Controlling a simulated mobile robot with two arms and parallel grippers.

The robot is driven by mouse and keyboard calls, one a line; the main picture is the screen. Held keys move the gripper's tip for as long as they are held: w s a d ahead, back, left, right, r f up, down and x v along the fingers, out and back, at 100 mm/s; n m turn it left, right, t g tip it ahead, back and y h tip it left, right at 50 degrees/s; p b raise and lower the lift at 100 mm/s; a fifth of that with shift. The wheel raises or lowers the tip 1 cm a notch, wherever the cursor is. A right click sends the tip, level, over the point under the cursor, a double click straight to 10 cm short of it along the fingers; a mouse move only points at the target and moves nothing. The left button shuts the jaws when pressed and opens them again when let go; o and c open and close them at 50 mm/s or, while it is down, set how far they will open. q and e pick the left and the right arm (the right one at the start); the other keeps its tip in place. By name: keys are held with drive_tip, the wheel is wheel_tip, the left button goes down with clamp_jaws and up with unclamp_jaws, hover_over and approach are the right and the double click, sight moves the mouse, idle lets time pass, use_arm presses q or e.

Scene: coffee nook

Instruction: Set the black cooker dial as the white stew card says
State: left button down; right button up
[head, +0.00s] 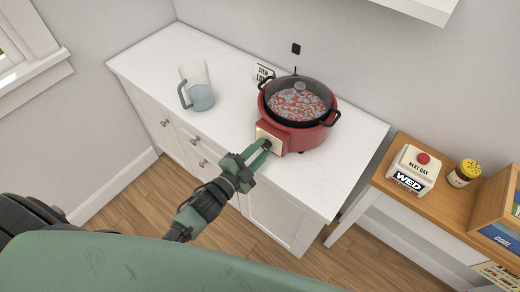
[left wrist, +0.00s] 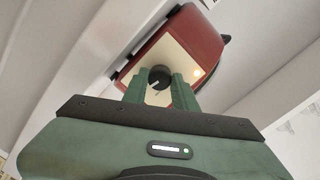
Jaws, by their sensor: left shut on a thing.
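The red cooker (head: 310,135) stands on the white counter with a black pot under a glass lid. Its cream front panel (head: 275,134) carries the black dial (left wrist: 159,79), which shows a light pointer mark in the left wrist view. A small lamp glows orange on the panel there. My left gripper (head: 262,147) is shut on the dial, its green fingers (left wrist: 160,90) on either side of it. The white stew card (head: 264,72) stands behind the cooker, partly hidden; "STEW" and part of a second word show. My right gripper is not in view.
A clear jug (head: 198,88) with some water stands on the counter (head: 150,55) left of the cooker. A wooden side table (head: 450,200) at right holds a "NEXT DAY" button box (head: 411,168) reading "WED", a yellow jar (head: 464,173) and a wooden box (head: 497,210).

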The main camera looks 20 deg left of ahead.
use_arm(q)
drive_tip(key=c, duration=1.1)
unclamp_jaws()
drive_tip(key=b+v, duration=0.1)
drive_tip(key=v, duration=0.6)
drive_tip(key=shift+s+a, duration=0.1)
drive_tip(key=shift+s, duration=0.3)
